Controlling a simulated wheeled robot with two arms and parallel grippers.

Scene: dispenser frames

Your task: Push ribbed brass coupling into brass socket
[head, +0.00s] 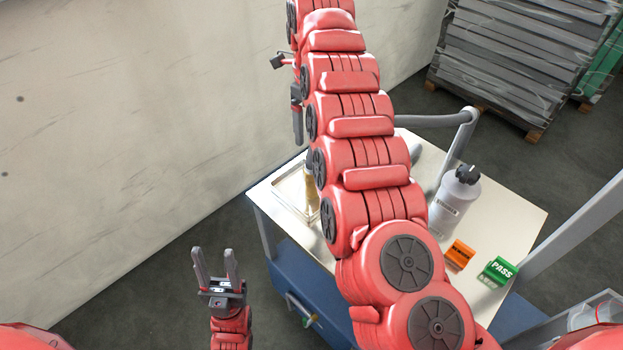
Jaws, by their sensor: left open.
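My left gripper (216,268) is open and empty, its two grey fingers pointing up, left of the table and apart from it. My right arm crosses the middle of the view and hides much of the table. Grey parts of what looks like my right gripper (297,112) show at the arm's far left edge; whether its jaws are open cannot be told. A brass-coloured piece (312,188) stands by a shallow tray (287,188), partly hidden by my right arm. I cannot tell whether it is the coupling or the socket.
The pale-topped table (412,236) carries a white bottle (453,203) with a black cap, an orange block (459,255) and a green PASS block (498,271). A grey rail (432,121) runs along its far side. A pale wall (130,130) stands at left.

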